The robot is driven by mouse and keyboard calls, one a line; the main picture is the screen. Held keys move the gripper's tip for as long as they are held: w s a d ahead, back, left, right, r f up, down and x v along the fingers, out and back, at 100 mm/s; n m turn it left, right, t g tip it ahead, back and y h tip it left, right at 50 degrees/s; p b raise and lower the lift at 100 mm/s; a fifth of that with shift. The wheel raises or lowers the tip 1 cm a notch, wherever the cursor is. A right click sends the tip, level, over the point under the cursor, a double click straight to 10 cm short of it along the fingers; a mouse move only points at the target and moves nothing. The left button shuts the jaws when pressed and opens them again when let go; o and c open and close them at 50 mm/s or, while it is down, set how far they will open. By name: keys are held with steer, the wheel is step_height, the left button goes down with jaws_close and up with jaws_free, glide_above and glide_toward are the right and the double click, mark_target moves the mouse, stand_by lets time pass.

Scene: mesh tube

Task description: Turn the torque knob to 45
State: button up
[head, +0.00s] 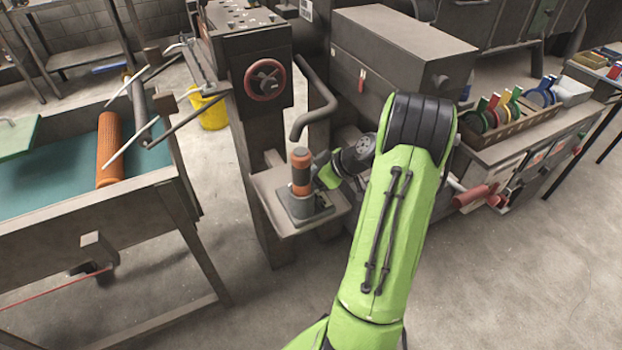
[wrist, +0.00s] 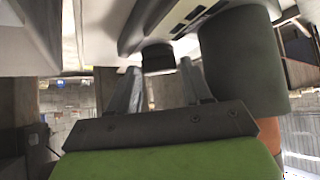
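A tester with a grey base (head: 308,207) and an orange upper body (head: 301,172) stands upright on a small metal shelf. My gripper (head: 322,178) is at its right side in the head view, its fingertips too small to make out. In the wrist view the tester appears upside down: its dark grey cylinder (wrist: 243,60) is at the right. A small dark knob (wrist: 158,58) sticks out from the tester's base (wrist: 185,22). My gripper (wrist: 160,75) has its two fingers apart, with the knob between and just beyond their tips. I see a narrow gap on each side. No scale marking is readable.
A larger red-ringed knob (head: 265,79) is on the machine column above. A bent grey pipe (head: 318,100) hangs close behind the tester. A bench (head: 500,155) with a tray of coloured rings (head: 510,122) is at right; a table with an orange mesh tube (head: 108,148) is at left.

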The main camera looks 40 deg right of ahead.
steer(key=p+v, duration=0.4)
steer(key=v, duration=1.2)
steer(key=shift+w+f, duration=0.1)
